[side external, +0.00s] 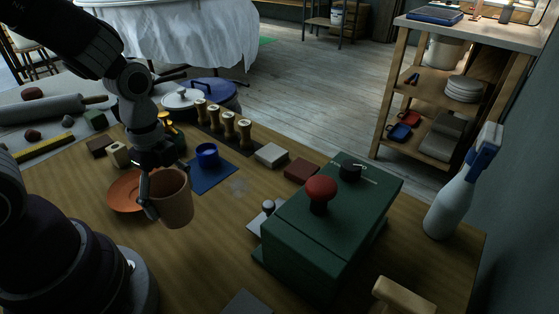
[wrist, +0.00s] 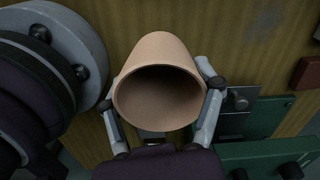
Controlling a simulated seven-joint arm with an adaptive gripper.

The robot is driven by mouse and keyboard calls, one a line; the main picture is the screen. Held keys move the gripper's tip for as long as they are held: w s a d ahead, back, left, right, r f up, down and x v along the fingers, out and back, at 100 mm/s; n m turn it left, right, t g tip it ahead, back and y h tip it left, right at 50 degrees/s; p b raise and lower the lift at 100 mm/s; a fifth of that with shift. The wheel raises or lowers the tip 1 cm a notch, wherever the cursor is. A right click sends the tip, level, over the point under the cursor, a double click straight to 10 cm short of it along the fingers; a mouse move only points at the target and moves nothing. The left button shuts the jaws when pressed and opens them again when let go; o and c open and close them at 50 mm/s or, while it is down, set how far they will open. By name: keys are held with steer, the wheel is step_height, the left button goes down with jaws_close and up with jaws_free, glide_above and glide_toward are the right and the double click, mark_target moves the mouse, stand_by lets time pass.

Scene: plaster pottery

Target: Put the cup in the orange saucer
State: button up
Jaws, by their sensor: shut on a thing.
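A tan clay cup (side external: 172,198) is held by my gripper (side external: 150,190), upright or nearly so in the side view. In the wrist view the cup (wrist: 158,88) has its dark open mouth towards the camera, and my gripper's fingers (wrist: 155,92) press on it from both sides. The orange saucer (side external: 122,191) lies on the table behind and to the left of the cup in the side view. The cup and a finger hide part of its right side. The saucer does not show in the wrist view. How high the cup is held cannot be told exactly.
A green box with a red knob (side external: 320,190) stands to the right. A blue cup (side external: 207,154) stands on a blue mat (side external: 212,178) behind the held cup. Several wooden stamps (side external: 228,125) stand farther back. Bare table (side external: 200,255) lies in front.

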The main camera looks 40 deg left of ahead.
mark_target(133, 175)
steer(key=a+r+n, duration=0.4)
steer(key=a+n, duration=1)
steer(key=n, duration=0.1)
steer(key=shift+n, duration=0.3)
steer(key=f, duration=0.7)
steer(key=shift+s+a+f, duration=0.15)
steer(key=shift+s+a, duration=0.1)
steer(key=shift+a, duration=0.1)
steer(key=shift+f, duration=0.3)
steer(key=shift+f, duration=0.3)
steer(key=o, duration=1.2)
steer(key=shift+o, duration=0.2)
